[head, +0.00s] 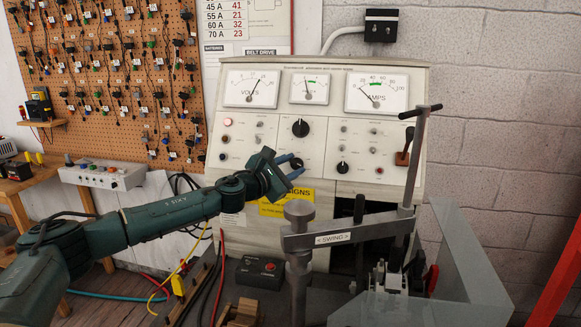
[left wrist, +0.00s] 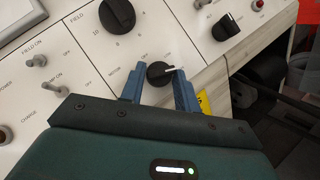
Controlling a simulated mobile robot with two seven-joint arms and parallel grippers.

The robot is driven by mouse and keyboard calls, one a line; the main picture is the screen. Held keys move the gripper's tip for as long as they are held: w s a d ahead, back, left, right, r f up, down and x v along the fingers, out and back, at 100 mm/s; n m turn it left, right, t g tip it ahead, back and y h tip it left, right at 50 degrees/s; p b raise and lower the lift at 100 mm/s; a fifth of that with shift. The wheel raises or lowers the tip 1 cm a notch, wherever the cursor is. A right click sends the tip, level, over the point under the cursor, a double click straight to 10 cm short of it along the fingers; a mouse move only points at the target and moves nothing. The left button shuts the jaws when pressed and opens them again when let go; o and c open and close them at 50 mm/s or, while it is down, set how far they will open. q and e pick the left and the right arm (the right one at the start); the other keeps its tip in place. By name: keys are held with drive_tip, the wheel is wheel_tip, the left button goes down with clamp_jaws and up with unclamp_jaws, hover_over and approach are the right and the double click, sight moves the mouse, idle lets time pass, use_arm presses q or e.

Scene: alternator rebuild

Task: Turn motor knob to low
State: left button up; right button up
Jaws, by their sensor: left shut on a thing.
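The black motor knob (left wrist: 160,73) sits on the pale test-bench panel (head: 240,180), below the larger field knob (head: 300,128). My left gripper (head: 291,165) reaches the panel from the left. Its two blue fingers (left wrist: 158,88) are on either side of the motor knob, and the gripper is shut on it. In the head view the gripper largely hides this knob. My right gripper is not in view.
Toggle switches (left wrist: 37,61) and another black knob (left wrist: 224,27) flank the motor knob. A grey metal swing arm (head: 350,232) with an upright handle stands in front of the panel's lower right.

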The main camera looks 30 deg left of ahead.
use_arm(q)
drive_tip(key=c, duration=0.4)
drive_tip(key=shift+o, duration=0.2)
drive_tip(key=shift+f+n, duration=0.1)
drive_tip(key=shift+n, duration=0.2)
drive_tip(key=shift+d+f+n+t+y+b, duration=0.1)
drive_tip(key=shift+n+t+y+b, duration=0.2)
drive_tip(key=shift+n+y, duration=0.25)
drive_tip(key=n+t+y, duration=0.1)
drive_tip(key=n, duration=0.2)
drive_tip(key=shift+d+y, duration=0.15)
drive_tip(key=shift+y, duration=0.2)
drive_tip(key=n+y, duration=0.2)
drive_tip(key=n, duration=0.1)
drive_tip(key=n+y, duration=0.2)
drive_tip(key=n, duration=0.1)
drive_tip(key=n+y, duration=0.2)
drive_tip(key=n, duration=0.1)
drive_tip(key=shift+d, duration=0.25)
drive_tip(key=shift+n+y, duration=0.35)
drive_tip(key=shift+y, duration=0.05)
